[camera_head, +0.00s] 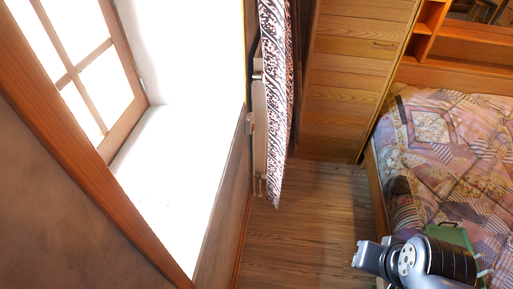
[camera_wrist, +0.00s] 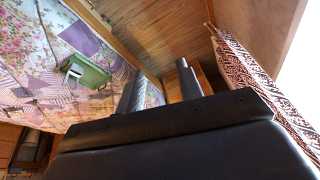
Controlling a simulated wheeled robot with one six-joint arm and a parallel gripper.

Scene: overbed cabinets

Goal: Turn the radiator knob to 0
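The radiator (camera_head: 259,135) is a narrow pale strip beside the wall under the window, partly covered by a patterned curtain. A small pale fitting (camera_head: 250,123) sticks out at its left edge. It may be the knob, but it is too small to tell, and no setting can be read. Pipes (camera_head: 258,187) show at the radiator's lower end. My gripper (camera_wrist: 160,70) is open and empty in the wrist view, its two dark fingers apart. In the head view only my arm shows at the lower right, well away from the radiator. The wrist view does not clearly show the radiator.
The curtain (camera_head: 275,100) hangs along the radiator and shows in the wrist view (camera_wrist: 245,70). A bed (camera_head: 430,170) with a patchwork cover fills the right side, with a green object (camera_wrist: 85,72) on it. A wooden cabinet (camera_head: 350,75) stands behind. Wooden floor (camera_head: 305,220) is clear between.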

